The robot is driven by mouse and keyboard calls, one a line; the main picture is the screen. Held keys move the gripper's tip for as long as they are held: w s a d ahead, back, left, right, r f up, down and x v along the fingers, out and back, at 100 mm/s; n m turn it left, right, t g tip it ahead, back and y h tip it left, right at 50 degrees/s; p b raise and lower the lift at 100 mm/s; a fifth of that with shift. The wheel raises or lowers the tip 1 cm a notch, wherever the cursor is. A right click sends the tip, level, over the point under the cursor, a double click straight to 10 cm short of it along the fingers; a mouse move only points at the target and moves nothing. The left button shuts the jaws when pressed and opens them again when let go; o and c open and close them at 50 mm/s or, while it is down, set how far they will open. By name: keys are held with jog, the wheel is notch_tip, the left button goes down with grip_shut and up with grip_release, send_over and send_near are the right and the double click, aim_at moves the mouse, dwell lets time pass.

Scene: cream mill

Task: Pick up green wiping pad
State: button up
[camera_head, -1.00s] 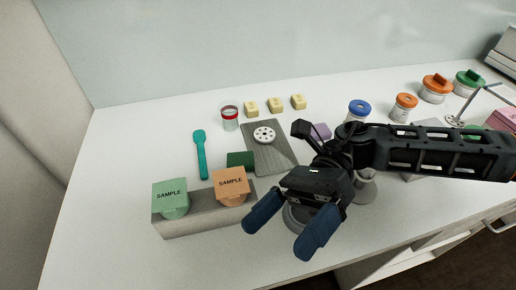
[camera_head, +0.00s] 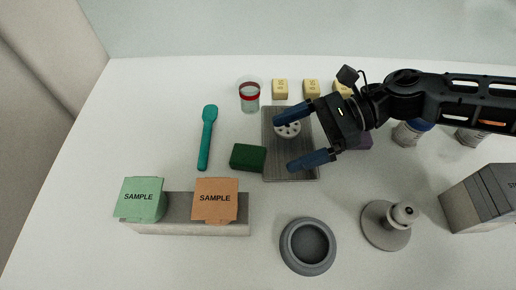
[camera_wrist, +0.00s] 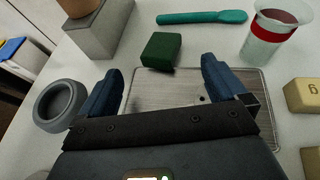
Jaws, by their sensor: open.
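The green wiping pad (camera_head: 248,157) is a dark green block lying on the white table, just left of the grey board. In the wrist view the pad (camera_wrist: 161,50) is ahead, between and beyond the two fingertips. My gripper (camera_head: 285,142) is open and empty, with blue fingers. It is above the grey board (camera_head: 290,172), to the right of the pad and apart from it. In the wrist view my gripper (camera_wrist: 162,75) partly covers the board.
A grey bowl (camera_head: 308,246) and a knobbed grey weight (camera_head: 386,226) are at front right.

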aim_at(257, 153)
jog(key=shift+a+f, duration=0.25)
jog(key=shift+a, duration=0.2)
jog(key=p+x, duration=0.2)
jog(key=x, duration=0.4)
jog(key=shift+r, duration=0.15)
jog(key=shift+a+f, duration=0.25)
jog(key=shift+a, duration=0.1)
jog(key=c, duration=1.3)
